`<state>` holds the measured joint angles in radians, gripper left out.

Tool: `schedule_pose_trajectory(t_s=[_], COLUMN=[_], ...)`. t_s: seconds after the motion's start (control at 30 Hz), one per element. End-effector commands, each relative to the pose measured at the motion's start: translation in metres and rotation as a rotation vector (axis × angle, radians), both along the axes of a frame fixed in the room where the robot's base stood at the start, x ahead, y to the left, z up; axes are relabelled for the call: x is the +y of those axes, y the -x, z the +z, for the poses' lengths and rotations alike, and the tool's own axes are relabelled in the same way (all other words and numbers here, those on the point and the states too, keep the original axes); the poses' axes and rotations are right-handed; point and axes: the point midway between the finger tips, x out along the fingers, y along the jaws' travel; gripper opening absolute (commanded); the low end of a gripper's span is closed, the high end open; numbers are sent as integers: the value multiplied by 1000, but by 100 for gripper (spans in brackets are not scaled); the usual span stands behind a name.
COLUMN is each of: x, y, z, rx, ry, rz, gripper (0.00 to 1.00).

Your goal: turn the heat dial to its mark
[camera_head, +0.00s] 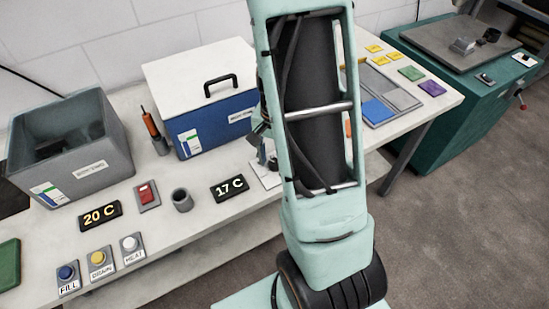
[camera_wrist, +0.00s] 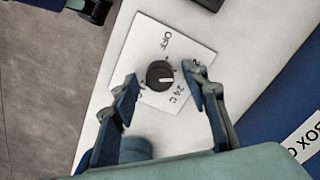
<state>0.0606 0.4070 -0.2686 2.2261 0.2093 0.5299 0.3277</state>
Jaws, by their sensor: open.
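The heat dial (camera_wrist: 160,75) is a round black knob on a white square plate (camera_wrist: 183,42), seen in the wrist view. The plate reads OFF at the top and 24 C at lower right; other labels are partly hidden by my fingers. A short white line on the knob points roughly right. My gripper (camera_wrist: 163,85) is open, with one finger on each side of the knob; I cannot tell whether they touch it. In the head view the white plate (camera_head: 266,178) shows only in part beside my arm, and the knob is hard to make out.
Near the dial in the head view are a 17 C display (camera_head: 229,188), a grey cup (camera_head: 181,200) and a blue box with a white lid (camera_head: 212,125). A 20 C display (camera_head: 100,216), a red switch (camera_head: 147,196) and a grey tank (camera_head: 70,145) are further left.

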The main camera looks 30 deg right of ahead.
Motion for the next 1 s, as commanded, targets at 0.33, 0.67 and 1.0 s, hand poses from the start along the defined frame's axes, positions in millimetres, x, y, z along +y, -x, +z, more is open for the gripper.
schedule_pose_trajectory(t_s=[0.33,0.67,1.0], x=[0,0,0], y=[-1,-1,0], z=[29,94,120], rx=[-5,-6,-1], ry=[1,1,1], rz=[1,2,1], gripper=[42,42,42])
